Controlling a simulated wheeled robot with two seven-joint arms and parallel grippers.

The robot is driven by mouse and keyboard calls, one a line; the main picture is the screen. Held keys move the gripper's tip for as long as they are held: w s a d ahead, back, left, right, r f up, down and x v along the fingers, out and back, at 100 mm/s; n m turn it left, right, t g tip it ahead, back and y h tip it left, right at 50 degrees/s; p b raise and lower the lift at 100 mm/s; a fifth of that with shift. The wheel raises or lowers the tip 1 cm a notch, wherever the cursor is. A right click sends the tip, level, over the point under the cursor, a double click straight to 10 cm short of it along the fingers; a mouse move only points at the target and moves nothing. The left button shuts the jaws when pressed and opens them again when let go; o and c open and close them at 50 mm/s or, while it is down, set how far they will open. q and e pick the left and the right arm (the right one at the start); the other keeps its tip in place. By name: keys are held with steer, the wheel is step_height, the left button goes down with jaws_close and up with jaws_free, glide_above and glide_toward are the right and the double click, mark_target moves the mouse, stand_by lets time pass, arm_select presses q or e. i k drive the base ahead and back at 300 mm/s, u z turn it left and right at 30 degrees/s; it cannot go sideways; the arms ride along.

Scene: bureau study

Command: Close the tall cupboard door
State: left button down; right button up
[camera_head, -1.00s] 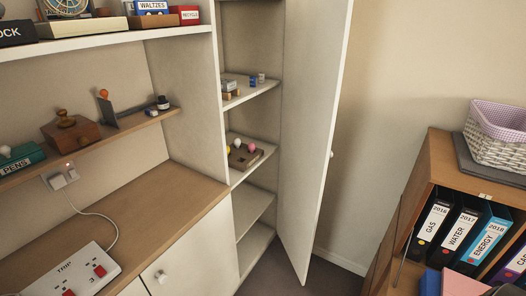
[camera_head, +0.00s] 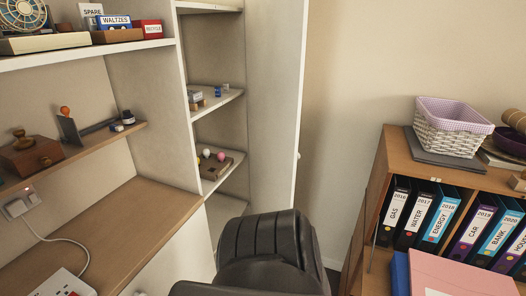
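The tall cupboard door (camera_head: 275,120) stands open in the head view, a pale panel hinged at the right of the cupboard and swung out towards me. A small pale knob (camera_head: 298,156) shows at its right edge. The tall cupboard (camera_head: 218,50) is open to the left of the door, with its shelves showing. Neither gripper's fingers can be seen.
Cupboard shelves hold small blocks (camera_head: 196,97) and a tray of coloured balls (camera_head: 215,166). A wooden desk surface (camera_head: 100,220) runs along the left. At right, a wooden bookcase (camera_head: 390,165) holds ring binders (camera_head: 437,215) and a wicker basket (camera_head: 447,135). Bare wall lies between door and bookcase.

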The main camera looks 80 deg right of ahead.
mark_target(276, 35)
steer(key=k, duration=0.7)
steer(key=z, duration=1.45)
